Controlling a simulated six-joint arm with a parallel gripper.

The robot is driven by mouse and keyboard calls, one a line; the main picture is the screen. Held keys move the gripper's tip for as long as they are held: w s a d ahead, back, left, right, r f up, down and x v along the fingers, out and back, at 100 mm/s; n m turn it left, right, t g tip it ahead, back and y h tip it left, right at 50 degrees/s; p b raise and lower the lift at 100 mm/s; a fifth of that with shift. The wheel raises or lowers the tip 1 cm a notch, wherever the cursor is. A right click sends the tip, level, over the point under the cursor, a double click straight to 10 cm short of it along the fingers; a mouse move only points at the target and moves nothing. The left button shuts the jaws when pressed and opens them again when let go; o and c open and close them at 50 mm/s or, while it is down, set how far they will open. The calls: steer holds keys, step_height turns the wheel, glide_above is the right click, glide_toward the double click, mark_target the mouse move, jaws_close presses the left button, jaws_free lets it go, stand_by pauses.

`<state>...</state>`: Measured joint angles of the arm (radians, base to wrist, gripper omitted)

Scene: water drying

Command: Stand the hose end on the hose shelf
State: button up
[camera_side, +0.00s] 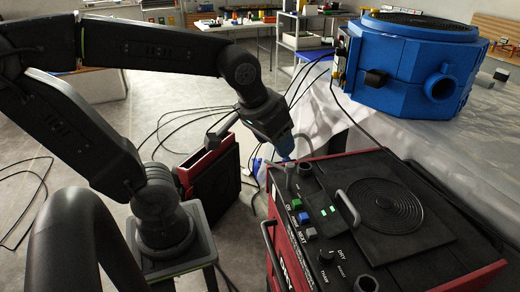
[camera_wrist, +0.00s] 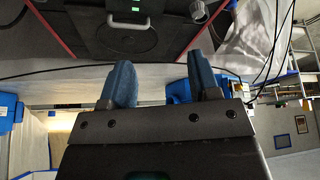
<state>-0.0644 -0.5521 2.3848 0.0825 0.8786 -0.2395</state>
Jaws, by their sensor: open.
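My gripper (camera_side: 284,156) hangs tilted downward beside the back left corner of the red and black machine (camera_side: 440,245). In the wrist view its two blue fingers (camera_wrist: 163,80) are apart with nothing held between them. A grey curved hose (camera_side: 318,122) shows just behind and right of the gripper. I cannot clearly make out its end. Two short dark round fittings (camera_side: 308,170) stand on the machine's back left corner, near the fingertips. I cannot tell for sure which part is the hose shelf. A grey ridged round piece (camera_wrist: 198,10) shows at the top of the wrist view.
The machine's top has a handle (camera_side: 348,208), a ringed disc (camera_side: 388,206) and coloured buttons (camera_side: 304,221). A second red and black box (camera_side: 212,180) stands left of the gripper. A large blue tank (camera_side: 405,65) sits on the cloth-covered table at right. Dark cables cross the floor.

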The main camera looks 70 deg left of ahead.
steer(key=s+d+m, duration=0.1)
steer(key=s+m, duration=0.1)
steer(key=s+d+m+h, duration=0.1)
steer(key=s, duration=0.1)
steer(key=shift+s+d+t, duration=0.1)
steer(key=shift+d+t, duration=0.25)
steer(key=shift+t, duration=0.05)
stand_by(0.9)
